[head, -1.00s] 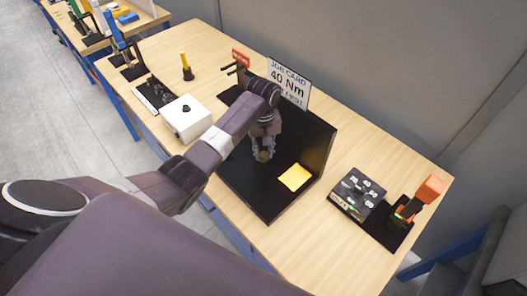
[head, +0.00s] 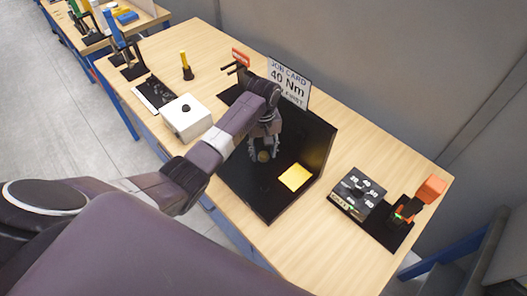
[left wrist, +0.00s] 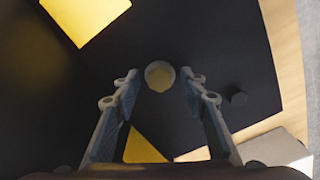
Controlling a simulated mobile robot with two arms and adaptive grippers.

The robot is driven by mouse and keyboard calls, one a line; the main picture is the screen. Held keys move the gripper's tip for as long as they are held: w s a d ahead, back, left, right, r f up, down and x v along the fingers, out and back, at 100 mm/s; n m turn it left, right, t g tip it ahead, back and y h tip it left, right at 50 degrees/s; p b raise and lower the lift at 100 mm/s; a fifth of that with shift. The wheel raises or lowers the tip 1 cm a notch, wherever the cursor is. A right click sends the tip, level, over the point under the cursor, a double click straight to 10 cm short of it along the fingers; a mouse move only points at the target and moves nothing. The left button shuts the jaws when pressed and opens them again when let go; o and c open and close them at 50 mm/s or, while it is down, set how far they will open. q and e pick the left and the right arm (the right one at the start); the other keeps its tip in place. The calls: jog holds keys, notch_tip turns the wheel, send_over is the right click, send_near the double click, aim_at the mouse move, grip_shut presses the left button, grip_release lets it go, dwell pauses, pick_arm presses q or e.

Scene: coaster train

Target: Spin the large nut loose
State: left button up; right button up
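The large nut (head: 263,156) is a small brass-coloured piece on the black fixture base (head: 267,205). In the left wrist view the nut (left wrist: 160,76) shows as a yellowish hexagon inside a pale ring. My left gripper (head: 264,153) points down over it. In the left wrist view its two fingers (left wrist: 160,80) are spread, one on each side of the nut, with dark gaps between them and it. It holds nothing. How high the fingertips are above the base is hard to tell. My right gripper is not in view.
A black upright panel (head: 318,140) stands behind the nut, with a job card (head: 289,82) reading 40 Nm. A yellow pad (head: 295,177) lies on the base. A white box (head: 186,118) stands left; a dial plate (head: 357,193) and orange-headed tool (head: 430,189) stand right.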

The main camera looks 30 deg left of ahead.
aim_at(263, 154)
pick_arm(q)
jog(key=shift+r, duration=0.1)
notch_tip(263, 154, up, 12)
dwell(0.5)
